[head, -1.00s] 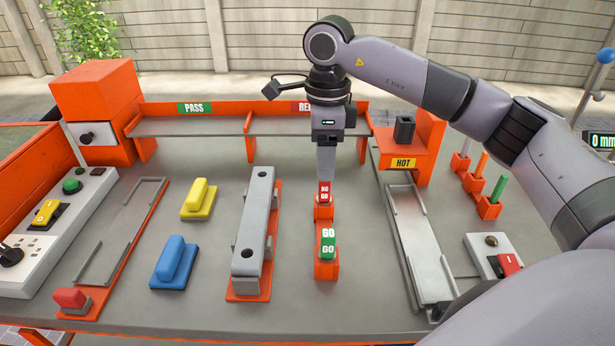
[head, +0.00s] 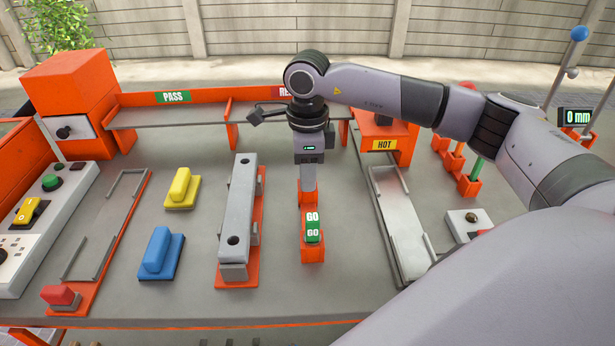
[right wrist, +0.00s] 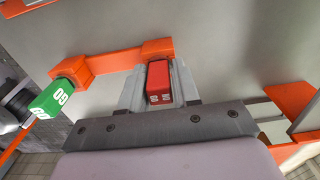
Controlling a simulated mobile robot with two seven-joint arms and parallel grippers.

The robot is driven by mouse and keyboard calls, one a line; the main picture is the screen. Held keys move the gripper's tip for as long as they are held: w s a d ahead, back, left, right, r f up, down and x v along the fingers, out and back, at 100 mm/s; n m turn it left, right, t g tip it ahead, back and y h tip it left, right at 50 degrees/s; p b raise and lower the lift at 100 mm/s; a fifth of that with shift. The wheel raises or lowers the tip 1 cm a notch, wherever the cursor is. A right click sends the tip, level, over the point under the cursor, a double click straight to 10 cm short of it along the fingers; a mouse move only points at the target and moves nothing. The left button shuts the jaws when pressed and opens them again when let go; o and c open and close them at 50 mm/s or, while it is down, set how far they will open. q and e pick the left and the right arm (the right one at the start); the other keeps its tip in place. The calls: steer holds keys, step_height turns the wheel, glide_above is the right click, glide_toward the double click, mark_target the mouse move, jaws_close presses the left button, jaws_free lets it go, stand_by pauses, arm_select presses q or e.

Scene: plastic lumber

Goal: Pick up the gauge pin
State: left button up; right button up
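The gauge with a green block marked GO (head: 313,228) sits upright in an orange holder (head: 313,252) near the middle of the table. The green block also shows in the right wrist view (right wrist: 58,97). A red block (right wrist: 158,80) at the other end of the orange holder lies between the fingers of my right gripper (right wrist: 160,90). In the head view my right gripper (head: 308,184) points down behind the green block and hides the red one. I cannot tell whether the fingers press on the red block. My left gripper is not in view.
A long grey bar (head: 238,205) on an orange base stands close left of the holder. Blue (head: 160,252) and yellow (head: 181,187) blocks lie farther left. A metal tray (head: 398,220) lies to the right, below the HOT stand (head: 384,145). A shelf (head: 190,118) runs behind.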

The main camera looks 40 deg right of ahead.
jaws_close()
steer(key=shift+r, duration=0.15)
